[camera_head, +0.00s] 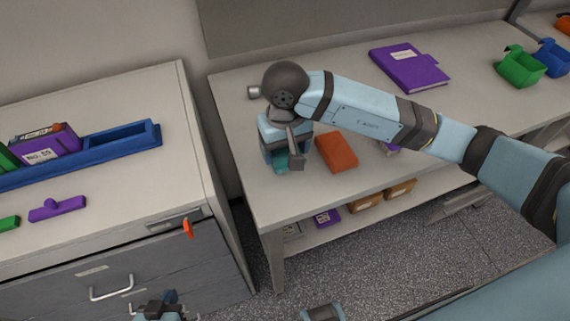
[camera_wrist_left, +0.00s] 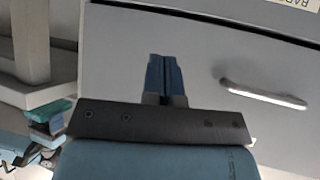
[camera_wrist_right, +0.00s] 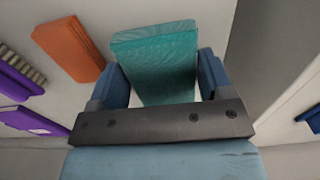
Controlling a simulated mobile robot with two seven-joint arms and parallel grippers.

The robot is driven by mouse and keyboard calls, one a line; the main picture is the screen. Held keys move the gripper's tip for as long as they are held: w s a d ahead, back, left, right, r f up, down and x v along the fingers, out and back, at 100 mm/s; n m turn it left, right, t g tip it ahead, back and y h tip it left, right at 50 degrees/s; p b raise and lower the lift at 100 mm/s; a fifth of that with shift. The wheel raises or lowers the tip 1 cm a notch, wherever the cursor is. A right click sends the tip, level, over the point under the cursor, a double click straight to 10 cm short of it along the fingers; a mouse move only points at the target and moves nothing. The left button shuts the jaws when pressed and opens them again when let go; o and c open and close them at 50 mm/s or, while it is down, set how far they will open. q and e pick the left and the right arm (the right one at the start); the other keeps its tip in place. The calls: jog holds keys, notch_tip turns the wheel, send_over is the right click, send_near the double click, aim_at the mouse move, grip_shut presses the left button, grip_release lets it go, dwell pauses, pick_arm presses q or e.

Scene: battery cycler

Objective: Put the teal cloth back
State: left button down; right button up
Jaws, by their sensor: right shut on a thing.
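The teal cloth (camera_wrist_right: 155,60) is a folded block between the two fingers of my right gripper (camera_wrist_right: 163,80), which is shut on it. In the head view the cloth (camera_head: 281,161) shows only in part below the right gripper (camera_head: 286,150), at the left end of the light workbench. The wrist hides much of it, and I cannot tell whether it touches the top. My left gripper (camera_head: 162,303) is low at the bottom of the head view, before the grey drawers. In the left wrist view its fingers (camera_wrist_left: 165,78) are together and empty.
An orange folded cloth (camera_head: 337,152) lies just right of the teal one. A drawer cabinet (camera_head: 182,95) with a blue tray (camera_head: 122,137) stands left, across a gap.

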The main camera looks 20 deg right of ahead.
aim_at(285, 175)
jog(key=shift+f, duration=3.4)
jog(key=shift+f, duration=0.2)
jog(key=o, duration=0.9)
jog(key=shift+r, duration=0.1)
notch_tip(285, 175, up, 12)
jog(key=shift+r+b, duration=0.15)
jog(key=shift+b, duration=0.25)
